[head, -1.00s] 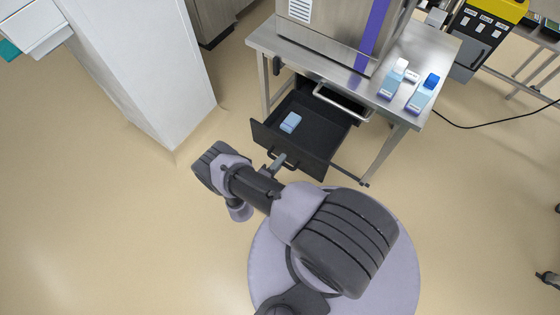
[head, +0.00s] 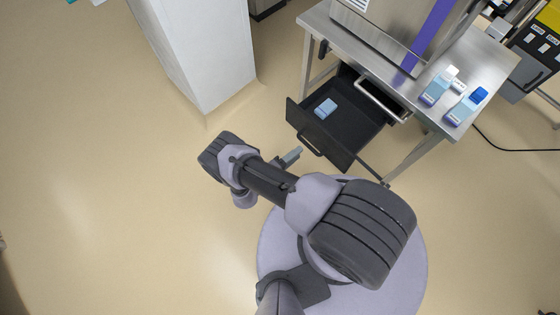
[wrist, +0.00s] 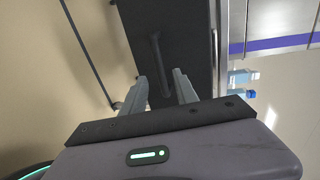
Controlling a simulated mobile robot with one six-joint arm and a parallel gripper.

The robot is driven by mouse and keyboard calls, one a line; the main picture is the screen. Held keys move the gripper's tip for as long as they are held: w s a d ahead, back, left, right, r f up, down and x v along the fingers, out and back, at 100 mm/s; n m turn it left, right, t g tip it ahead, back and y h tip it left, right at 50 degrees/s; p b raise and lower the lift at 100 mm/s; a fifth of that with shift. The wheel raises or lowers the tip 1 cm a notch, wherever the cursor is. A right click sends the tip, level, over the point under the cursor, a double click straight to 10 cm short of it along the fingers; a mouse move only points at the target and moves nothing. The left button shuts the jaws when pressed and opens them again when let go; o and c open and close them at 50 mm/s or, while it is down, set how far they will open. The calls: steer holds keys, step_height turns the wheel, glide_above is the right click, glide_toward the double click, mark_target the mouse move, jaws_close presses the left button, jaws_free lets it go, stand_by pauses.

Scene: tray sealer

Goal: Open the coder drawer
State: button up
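The dark coder drawer (head: 352,118) stands pulled out from under the steel table, its inside visible from above. A small blue block (head: 326,107) lies in it. The drawer's bar handle (head: 311,147) is on its front panel.
The steel table (head: 480,75) carries a machine with a purple stripe (head: 432,30) and blue-white bottles (head: 466,106). A metal bar handle (head: 383,100) sits above the drawer. A white column (head: 205,60) stands at left. Floor (head: 110,210) is clear at left.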

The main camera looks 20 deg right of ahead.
steer(key=v, duration=1)
steer(key=shift+p, duration=0.35)
